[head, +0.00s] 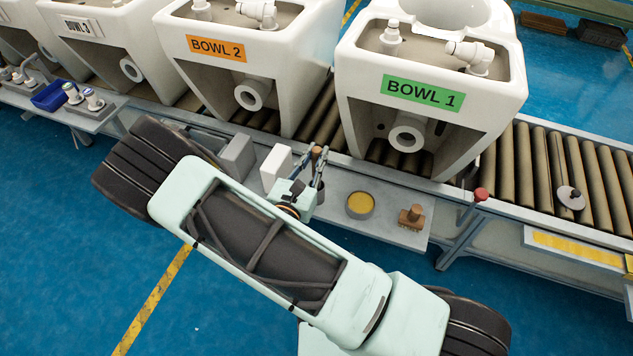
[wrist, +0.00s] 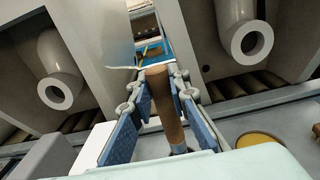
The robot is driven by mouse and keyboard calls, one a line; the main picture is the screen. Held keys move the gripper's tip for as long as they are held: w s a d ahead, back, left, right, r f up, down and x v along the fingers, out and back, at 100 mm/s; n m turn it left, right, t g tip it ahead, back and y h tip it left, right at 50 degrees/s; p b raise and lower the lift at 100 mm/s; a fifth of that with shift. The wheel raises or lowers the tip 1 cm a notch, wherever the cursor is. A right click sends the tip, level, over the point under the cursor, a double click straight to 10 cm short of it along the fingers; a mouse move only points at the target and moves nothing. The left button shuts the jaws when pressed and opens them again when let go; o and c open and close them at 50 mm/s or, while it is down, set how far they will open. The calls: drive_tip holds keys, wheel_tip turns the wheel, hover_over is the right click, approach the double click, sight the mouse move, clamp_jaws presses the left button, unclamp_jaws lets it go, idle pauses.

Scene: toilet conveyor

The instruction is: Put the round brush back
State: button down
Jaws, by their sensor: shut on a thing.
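My gripper (head: 318,168) is shut on a brown wooden handle, which I take to be the round brush (head: 316,152). In the wrist view the brush handle (wrist: 165,108) stands between the two blue-padded fingers of my gripper (wrist: 159,90), with its rounded end past the fingertips. A grey band shows low on the handle; the bristles are hidden. The gripper is above the grey side shelf (head: 335,219), in front of the gap between BOWL 2 (head: 246,88) and BOWL 1 (head: 395,105). Whether the brush touches the shelf, I cannot tell.
A round tin of yellow paste (head: 360,204) and a wooden block brush (head: 411,217) stand right of my gripper. A white block (head: 276,166) and a grey block (head: 238,157) stand close on its left. The roller conveyor (head: 535,165) runs behind; a red button (head: 481,195) is on its edge.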

drive_tip(key=shift+f+b, duration=0.8)
drive_tip(key=shift+f, duration=2.1)
drive_tip(key=shift+f, duration=0.15)
drive_tip(key=c, duration=1.8)
unclamp_jaws()
drive_tip(key=shift+c, duration=0.2)
drive_tip(key=shift+r, duration=0.3)
drive_tip(key=p+v, duration=0.1)
drive_tip(key=v, duration=1.1)
drive_tip(key=shift+p, duration=0.3)
